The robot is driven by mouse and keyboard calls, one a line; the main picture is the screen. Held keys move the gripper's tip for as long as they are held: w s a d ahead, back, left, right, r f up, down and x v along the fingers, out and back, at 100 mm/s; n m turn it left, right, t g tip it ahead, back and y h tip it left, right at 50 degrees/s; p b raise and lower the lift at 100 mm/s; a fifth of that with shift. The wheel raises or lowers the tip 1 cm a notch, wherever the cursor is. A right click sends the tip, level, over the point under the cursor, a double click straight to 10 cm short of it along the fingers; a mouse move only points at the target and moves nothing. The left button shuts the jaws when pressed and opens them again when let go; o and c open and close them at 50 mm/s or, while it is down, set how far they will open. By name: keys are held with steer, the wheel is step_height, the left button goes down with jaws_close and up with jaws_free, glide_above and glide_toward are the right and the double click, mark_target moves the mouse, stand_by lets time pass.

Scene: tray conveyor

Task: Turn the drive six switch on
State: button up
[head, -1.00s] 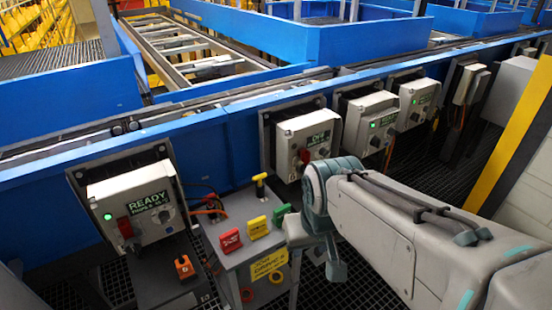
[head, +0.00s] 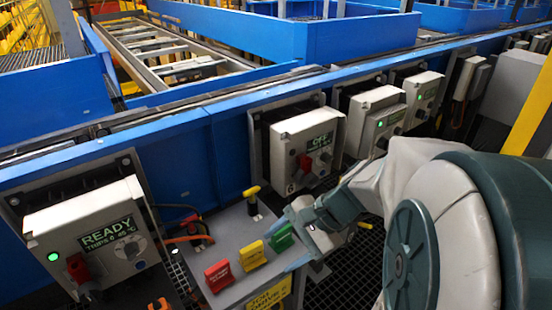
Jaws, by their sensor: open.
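The drive six box (head: 304,150) is a pale grey control box on the blue conveyor side. It carries a "6" low on its front. Its dark display reads "OFF" in green letters. A red switch (head: 304,163) sits on its front left, beside a small grey knob (head: 326,158). My gripper (head: 291,246) is open, below and in front of this box, over the right edge of the grey stand. It is close to the green tag, apart from the red switch. I cannot tell whether a finger touches the tag.
The grey stand (head: 226,248) bears red (head: 219,277), yellow (head: 252,256) and green (head: 280,238) tags and a yellow T-handle (head: 252,197). A box reading "READY" (head: 92,235) is at left. More boxes (head: 377,120) with green lights are at right. My arm fills the lower right.

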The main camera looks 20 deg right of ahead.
steer(key=w+d+f+m+t+y+b, duration=0.3)
steer(key=w+d+f+m+t+b, duration=0.15)
steer(key=m, duration=0.25)
steer(key=m+t+h+b, duration=0.5)
steer(key=m+t, duration=0.6)
steer(key=m, duration=0.1)
glide_toward(314, 182)
steer(key=shift+g, duration=0.25)
steer(key=b+x, duration=0.1)
steer(key=x, duration=0.3)
steer(key=b+x, duration=0.1)
steer(key=x, duration=0.3)
steer(key=shift+w+r, duration=0.2)
steer(key=shift+w, duration=0.1)
steer(key=c, duration=1)
